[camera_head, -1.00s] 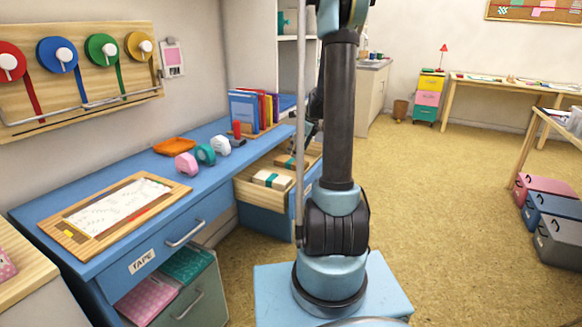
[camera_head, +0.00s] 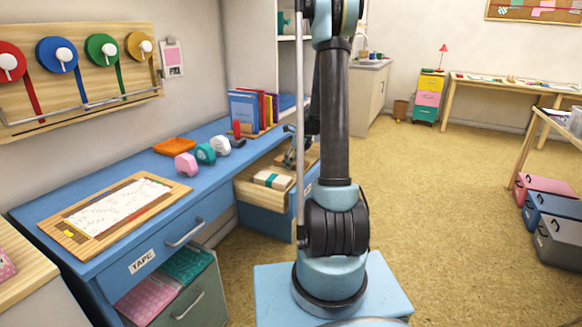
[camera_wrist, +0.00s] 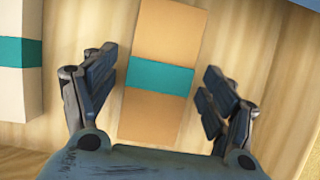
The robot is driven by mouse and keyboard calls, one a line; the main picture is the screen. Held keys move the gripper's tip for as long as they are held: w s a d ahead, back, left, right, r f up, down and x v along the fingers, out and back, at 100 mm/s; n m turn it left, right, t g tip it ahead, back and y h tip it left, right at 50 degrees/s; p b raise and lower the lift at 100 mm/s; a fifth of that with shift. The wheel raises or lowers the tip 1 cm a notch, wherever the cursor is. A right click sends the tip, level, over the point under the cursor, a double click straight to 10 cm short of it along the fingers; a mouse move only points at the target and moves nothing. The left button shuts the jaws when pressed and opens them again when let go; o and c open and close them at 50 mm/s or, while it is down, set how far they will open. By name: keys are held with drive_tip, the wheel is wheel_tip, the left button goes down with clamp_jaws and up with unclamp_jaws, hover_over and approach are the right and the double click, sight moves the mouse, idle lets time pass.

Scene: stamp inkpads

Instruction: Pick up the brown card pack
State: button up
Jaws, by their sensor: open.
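The brown card pack (camera_wrist: 163,35) lies in the wooden drawer, with a teal band around its middle. In the wrist view it sits between the two spread fingers of my gripper (camera_wrist: 160,88), with a gap on each side. My gripper is open and holds nothing. In the head view my gripper (camera_head: 291,160) is down inside the open drawer (camera_head: 262,196) and largely covers the brown pack. A cream card pack (camera_head: 271,179) with a teal band lies in the same drawer; it also shows at the left edge of the wrist view (camera_wrist: 17,90).
The blue desk (camera_head: 221,172) stands beside the drawer. The drawer walls stand close around my gripper.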

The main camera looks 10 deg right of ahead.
drive_tip(key=c, duration=1.3)
drive_tip(key=shift+r, duration=0.1)
